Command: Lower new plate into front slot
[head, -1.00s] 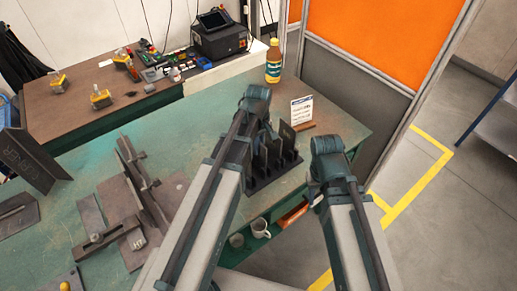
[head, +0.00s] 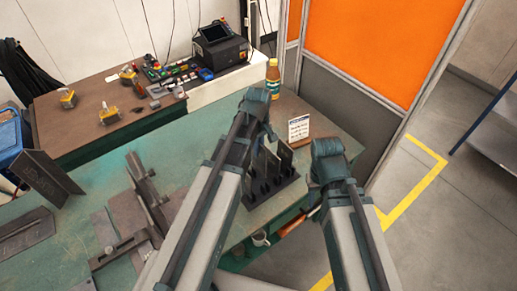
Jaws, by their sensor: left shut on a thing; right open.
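The dark slotted rack (head: 272,191) stands on the green table, near its front edge. Several dark plates stand upright in it, one of them a tall plate (head: 285,156) at the back. My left gripper (head: 267,136) is above the rack's left part, mostly hidden behind its own wrist. It is shut on a dark plate (head: 257,163) at the rack; the arm covers much of it, and I cannot tell whether its lower edge is in a slot. My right gripper (head: 314,211) is open, right of the rack and mostly hidden under its wrist.
A small white sign (head: 299,127) and a yellow-capped bottle (head: 272,76) stand behind the rack. A steel fixture (head: 147,190) and flat plates lie on the left of the green table (head: 105,180). A mug (head: 260,239) sits below the table edge. An orange panel (head: 372,45) rises at right.

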